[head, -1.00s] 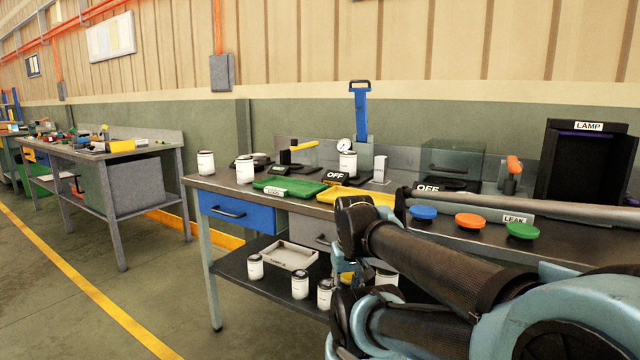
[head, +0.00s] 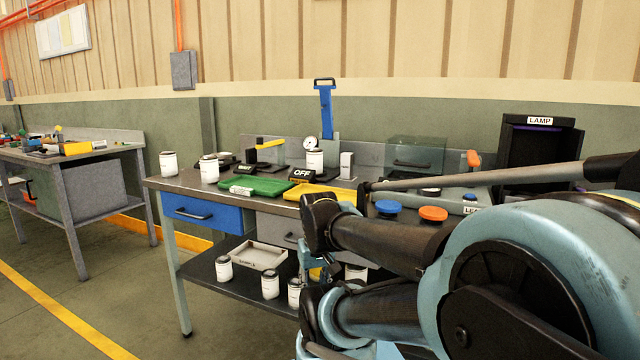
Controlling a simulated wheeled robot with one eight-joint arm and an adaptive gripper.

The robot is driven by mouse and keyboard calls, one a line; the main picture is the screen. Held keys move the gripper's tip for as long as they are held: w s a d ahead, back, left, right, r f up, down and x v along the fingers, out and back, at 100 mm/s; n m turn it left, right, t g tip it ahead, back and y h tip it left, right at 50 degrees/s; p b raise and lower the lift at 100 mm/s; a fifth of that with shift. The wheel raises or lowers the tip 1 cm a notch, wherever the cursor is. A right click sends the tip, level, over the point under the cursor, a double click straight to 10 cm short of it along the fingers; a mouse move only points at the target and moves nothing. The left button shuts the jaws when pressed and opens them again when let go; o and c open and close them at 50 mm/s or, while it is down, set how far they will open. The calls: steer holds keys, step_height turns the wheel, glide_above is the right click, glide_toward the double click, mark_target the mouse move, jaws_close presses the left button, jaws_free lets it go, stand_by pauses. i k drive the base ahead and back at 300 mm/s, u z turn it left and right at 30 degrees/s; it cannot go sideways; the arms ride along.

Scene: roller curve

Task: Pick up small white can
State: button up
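Several white cans with dark rims are in the head view. One can (head: 168,164) stands at the left back of the workbench top, and another can (head: 209,169) stands just right of it. A third can (head: 314,160) stands under the gauge press. On the lower shelf are a can (head: 224,269) at the left, a can (head: 270,284) in the middle, a can (head: 294,292) beside it, and one partly hidden behind my arm. I cannot tell which one is the small can. My gripper is not clearly visible; my arm fills the lower right.
A shallow box (head: 258,255) sits on the lower shelf. A second bench (head: 84,153) stands left, with free floor between.

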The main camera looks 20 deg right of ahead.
mark_target(315, 155)
steer(key=z, duration=2.05)
steer(key=k, duration=1.35)
steer(key=u, duration=1.3)
steer(key=i, duration=0.95)
